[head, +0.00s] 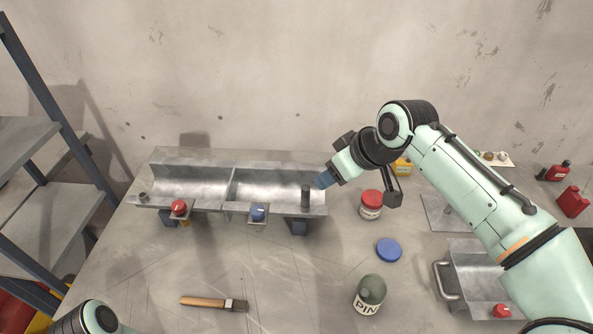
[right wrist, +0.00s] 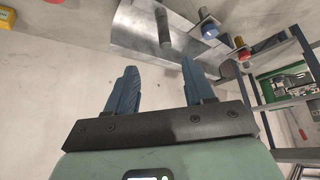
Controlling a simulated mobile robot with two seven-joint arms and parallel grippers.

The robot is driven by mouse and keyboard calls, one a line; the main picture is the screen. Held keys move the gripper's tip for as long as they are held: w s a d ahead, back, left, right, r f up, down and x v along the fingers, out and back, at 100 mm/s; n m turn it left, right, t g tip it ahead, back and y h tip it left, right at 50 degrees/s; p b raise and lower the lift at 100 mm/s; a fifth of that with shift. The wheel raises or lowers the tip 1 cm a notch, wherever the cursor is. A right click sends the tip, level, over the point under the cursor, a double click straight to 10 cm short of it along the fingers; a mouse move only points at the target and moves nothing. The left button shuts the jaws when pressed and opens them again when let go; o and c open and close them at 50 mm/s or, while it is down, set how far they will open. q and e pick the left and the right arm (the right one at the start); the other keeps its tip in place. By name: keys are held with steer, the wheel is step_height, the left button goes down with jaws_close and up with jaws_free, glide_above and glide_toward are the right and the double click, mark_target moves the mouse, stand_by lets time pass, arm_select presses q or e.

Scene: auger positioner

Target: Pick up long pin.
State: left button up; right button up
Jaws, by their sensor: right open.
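A dark grey long pin (head: 305,195) stands upright at the front right end of a metal trough (head: 232,170). In the right wrist view the pin (right wrist: 163,27) shows at the top, beyond the gap between my fingers. My right gripper (head: 325,180) has blue fingers and is just right of the pin, near the trough's right end. In the right wrist view the gripper (right wrist: 158,64) is open, with nothing between its fingers. Only a piece of my left arm shows at the lower left of the head view; its gripper is out of view.
A red knob (head: 179,207) and a blue knob (head: 257,212) sit along the trough's front, with a short pin (head: 143,198) at its left. A red-lidded jar (head: 371,204), blue disc (head: 389,250), jar marked PIN (head: 369,295) and brush (head: 214,303) stand or lie around. A shelf rack (head: 50,170) is left.

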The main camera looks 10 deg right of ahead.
mark_target(307, 188)
steer(key=shift+a+x, duration=0.25)
steer(key=shift+x, duration=3.05)
steer(key=shift+a+x, duration=0.2)
steer(key=shift+x, duration=3.05)
steer(key=shift+r, duration=0.15)
jaws_close()
